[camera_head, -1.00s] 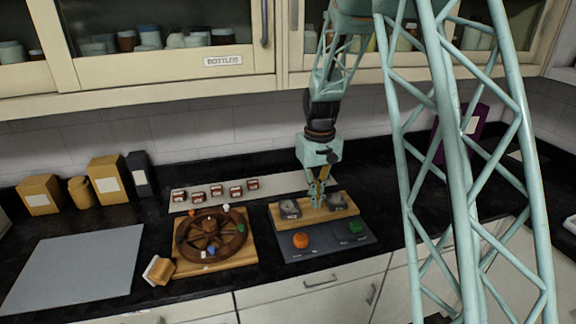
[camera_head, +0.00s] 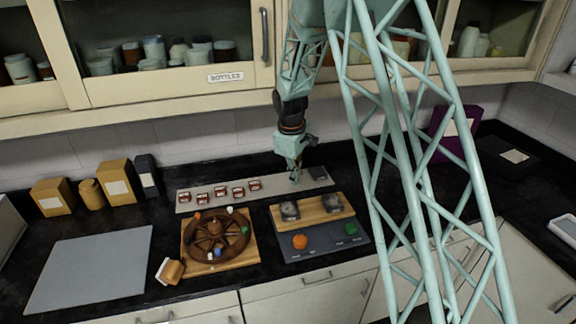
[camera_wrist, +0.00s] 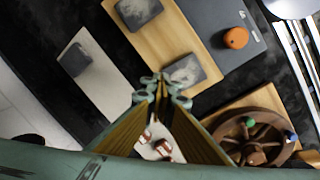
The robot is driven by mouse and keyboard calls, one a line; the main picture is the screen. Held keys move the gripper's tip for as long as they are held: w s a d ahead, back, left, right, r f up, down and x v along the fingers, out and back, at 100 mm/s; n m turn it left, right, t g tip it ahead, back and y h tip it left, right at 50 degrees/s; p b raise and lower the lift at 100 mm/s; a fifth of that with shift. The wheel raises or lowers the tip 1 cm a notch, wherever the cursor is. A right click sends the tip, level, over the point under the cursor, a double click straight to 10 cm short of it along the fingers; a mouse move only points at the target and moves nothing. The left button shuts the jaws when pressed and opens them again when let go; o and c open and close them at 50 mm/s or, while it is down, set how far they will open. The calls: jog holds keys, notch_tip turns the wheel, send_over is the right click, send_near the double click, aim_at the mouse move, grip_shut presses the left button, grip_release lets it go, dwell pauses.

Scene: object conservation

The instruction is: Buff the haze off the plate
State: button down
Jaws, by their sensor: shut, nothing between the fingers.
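Two square grey plates with cloudy pale patches lie on a wooden board (camera_head: 311,213). The left plate (camera_head: 289,210) also shows in the wrist view (camera_wrist: 186,71), just beyond my fingertips. The right plate (camera_head: 332,203) shows at the wrist view's top (camera_wrist: 139,11). A dark grey square block (camera_head: 319,173) rests on the right end of the pale strip (camera_head: 272,187); it is at upper left in the wrist view (camera_wrist: 74,59). My gripper (camera_head: 295,179) is shut and empty, above the strip between the block and the small red-brown items. Its fingertips meet in the wrist view (camera_wrist: 162,84).
A dark panel (camera_head: 326,245) in front holds an orange knob (camera_head: 299,241) and a green piece (camera_head: 351,228). A brown spoked wheel (camera_head: 216,236) stands on a wooden base at left. Several red-brown items (camera_head: 220,191) line the strip. A grey mat (camera_head: 90,267) lies clear.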

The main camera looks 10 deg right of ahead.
jog(key=w+a+n+p, duration=0.1)
jog(key=w+a+r+n+p, duration=0.1)
jog(key=w+n+p, duration=0.1)
jog(key=shift+w+a+r+t, duration=0.1)
jog(key=shift+w+r+t, duration=0.15)
jog(key=shift+t, duration=0.15)
jog(key=shift+f, duration=0.25)
jog(key=shift+s+a+b+x, duration=0.15)
jog(key=shift+b+x, duration=0.35)
jog(key=shift+x, duration=0.4)
jog(key=shift+s+a+b+x, duration=0.15)
jog(key=shift+b+x, duration=0.3)
jog(key=shift+x, duration=0.45)
jog(key=shift+s+b+x, duration=0.2)
jog(key=shift+b+x, duration=0.3)
jog(key=shift+x, duration=0.45)
jog(key=shift+f, duration=0.1)
